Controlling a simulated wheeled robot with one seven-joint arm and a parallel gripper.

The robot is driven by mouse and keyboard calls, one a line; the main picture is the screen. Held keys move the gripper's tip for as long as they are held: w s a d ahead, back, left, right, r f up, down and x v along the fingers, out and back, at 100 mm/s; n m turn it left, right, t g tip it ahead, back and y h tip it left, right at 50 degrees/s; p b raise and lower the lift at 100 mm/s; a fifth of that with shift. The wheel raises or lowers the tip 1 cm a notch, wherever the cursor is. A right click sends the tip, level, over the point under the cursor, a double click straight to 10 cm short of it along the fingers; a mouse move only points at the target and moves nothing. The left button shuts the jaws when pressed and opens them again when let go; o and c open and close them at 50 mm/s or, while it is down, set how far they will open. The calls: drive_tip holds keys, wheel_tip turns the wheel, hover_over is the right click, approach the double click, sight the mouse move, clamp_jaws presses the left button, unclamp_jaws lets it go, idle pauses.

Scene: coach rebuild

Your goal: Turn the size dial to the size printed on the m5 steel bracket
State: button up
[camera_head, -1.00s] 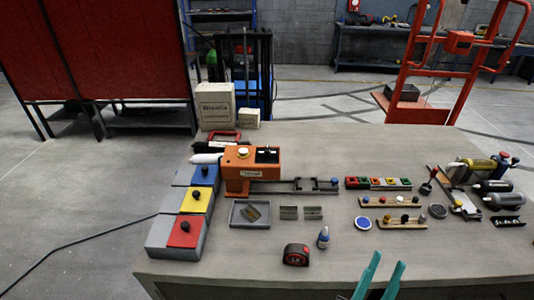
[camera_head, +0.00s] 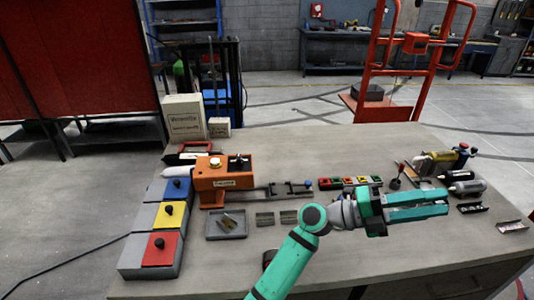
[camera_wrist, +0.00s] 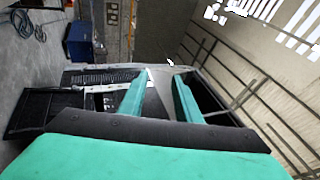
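An orange machine (camera_head: 224,180) stands at the back left of the bench, with a round knob (camera_head: 215,163) and a dark fitting (camera_head: 238,161) on top. I cannot tell for sure which part is the size dial, and no dial marks are legible. A grey tray (camera_head: 212,236) in front of it holds a small metal piece (camera_head: 229,224). Two grey metal pieces (camera_head: 265,219) (camera_head: 289,217) lie to its right. I cannot tell which piece is the m5 steel bracket. My gripper (camera_head: 446,202) is open and empty, raised over the right side of the bench, away from the machine.
Red, yellow and blue blocks (camera_head: 160,249) with black knobs line the left edge. A rail (camera_head: 275,190) and a row of coloured parts (camera_head: 350,183) lie right of the machine. My arm hides part of the front bench.

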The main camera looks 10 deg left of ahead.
drive_tip(key=w+a+f+m+y, duration=0.1)
drive_tip(key=w+f+y, duration=0.2)
drive_tip(key=w+y, duration=0.1)
drive_tip(key=n+t+y, duration=0.5)
drive_tip(key=y, duration=1.5)
approach(239, 157)
drive_tip(key=x, duration=0.8)
drive_tip(key=shift+f, duration=0.15)
clamp_jaws()
